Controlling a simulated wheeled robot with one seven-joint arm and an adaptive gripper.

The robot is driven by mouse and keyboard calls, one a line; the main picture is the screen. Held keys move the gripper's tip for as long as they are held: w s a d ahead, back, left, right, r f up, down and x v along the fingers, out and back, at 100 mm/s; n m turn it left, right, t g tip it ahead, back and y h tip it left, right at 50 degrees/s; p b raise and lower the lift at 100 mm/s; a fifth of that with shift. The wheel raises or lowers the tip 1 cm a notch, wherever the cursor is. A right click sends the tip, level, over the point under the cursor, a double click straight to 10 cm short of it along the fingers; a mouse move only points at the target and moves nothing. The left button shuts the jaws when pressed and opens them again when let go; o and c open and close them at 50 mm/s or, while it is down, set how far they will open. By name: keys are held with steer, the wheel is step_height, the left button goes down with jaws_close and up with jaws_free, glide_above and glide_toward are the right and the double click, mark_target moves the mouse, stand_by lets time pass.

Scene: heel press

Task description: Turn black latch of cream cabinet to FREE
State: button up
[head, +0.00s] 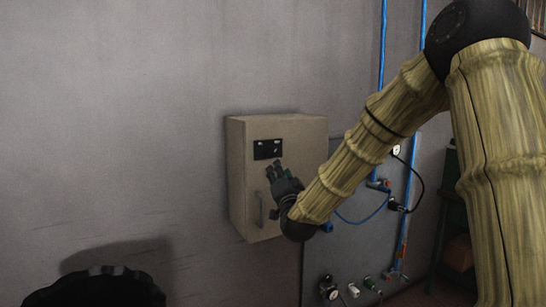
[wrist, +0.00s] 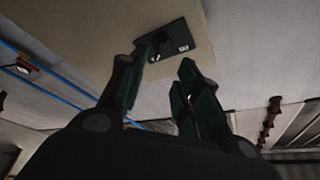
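The cream cabinet (head: 240,185) hangs on the grey wall and has a black latch plate (head: 266,149) high on its front. The plate also shows at the top of the wrist view (wrist: 178,40), with a dark latch knob on it and small pale marks. I cannot read the marks or tell the latch's setting. My gripper (head: 274,168) is in front of the cabinet, just below the plate. In the wrist view my gripper (wrist: 162,62) has its two fingers apart with nothing between them. The left fingertip overlaps the plate's near edge in that view; contact cannot be told.
A grey door handle (head: 258,208) is on the cabinet front below my gripper. Blue pipes (head: 383,60) and a grey panel with fittings (head: 345,262) stand to the right. A dark round object (head: 95,288) is at the bottom left. The wall left of the cabinet is clear.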

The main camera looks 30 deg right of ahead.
mark_target(272, 155)
steer(key=p+x, duration=0.3)
steer(key=x, duration=0.8)
steer(key=shift+s+p, duration=0.1)
steer(key=shift+p, duration=0.3)
steer(key=shift+c, duration=0.2)
jaws_close()
